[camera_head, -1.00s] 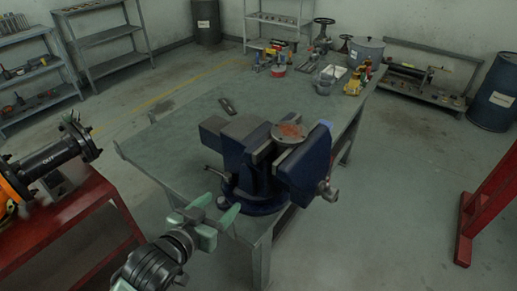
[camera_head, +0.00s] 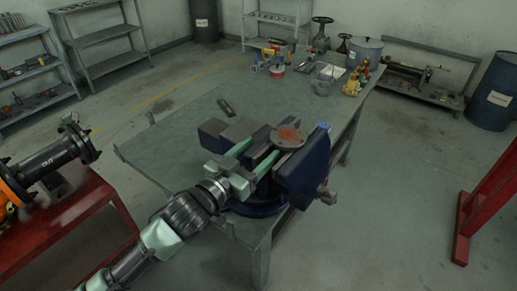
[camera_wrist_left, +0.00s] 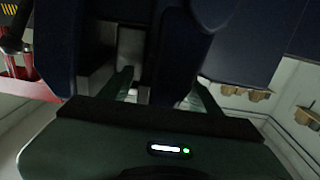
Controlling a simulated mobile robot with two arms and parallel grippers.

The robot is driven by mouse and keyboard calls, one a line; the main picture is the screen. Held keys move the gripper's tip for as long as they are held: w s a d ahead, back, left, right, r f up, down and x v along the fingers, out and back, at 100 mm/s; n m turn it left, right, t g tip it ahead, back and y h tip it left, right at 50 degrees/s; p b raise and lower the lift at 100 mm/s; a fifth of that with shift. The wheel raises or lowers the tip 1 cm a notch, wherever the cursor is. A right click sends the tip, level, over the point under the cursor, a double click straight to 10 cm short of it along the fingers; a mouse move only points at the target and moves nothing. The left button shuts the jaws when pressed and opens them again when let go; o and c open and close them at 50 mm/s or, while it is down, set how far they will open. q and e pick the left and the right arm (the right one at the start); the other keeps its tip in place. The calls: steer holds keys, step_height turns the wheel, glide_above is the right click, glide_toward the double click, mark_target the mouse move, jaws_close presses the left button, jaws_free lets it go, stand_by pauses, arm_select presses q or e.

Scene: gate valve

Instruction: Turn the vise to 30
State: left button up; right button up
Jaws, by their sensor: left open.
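The blue vise (camera_head: 302,177) stands on the corner of the grey workbench, with a round rusty-topped disc (camera_head: 288,137) held at its jaws. My left gripper (camera_head: 255,158) is open at the near side of the vise, its green fingers spread across the vise's middle section, below and left of the disc. In the left wrist view the dark blue vise body (camera_wrist_left: 240,45) fills the upper part, and the two fingers (camera_wrist_left: 158,88) reach up on either side of its narrower middle part. Contact cannot be told. My right gripper is not in view.
The grey workbench (camera_head: 185,140) has free room at its left. A small dark tool (camera_head: 226,107) lies behind the vise. A pot (camera_head: 366,50), a bucket and bottles stand at the bench's far end. A red stand (camera_head: 85,225) is at left.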

arm_select(q)
steer(key=shift+w+d, duration=0.1)
steer(key=shift+w, duration=0.05)
jaws_close()
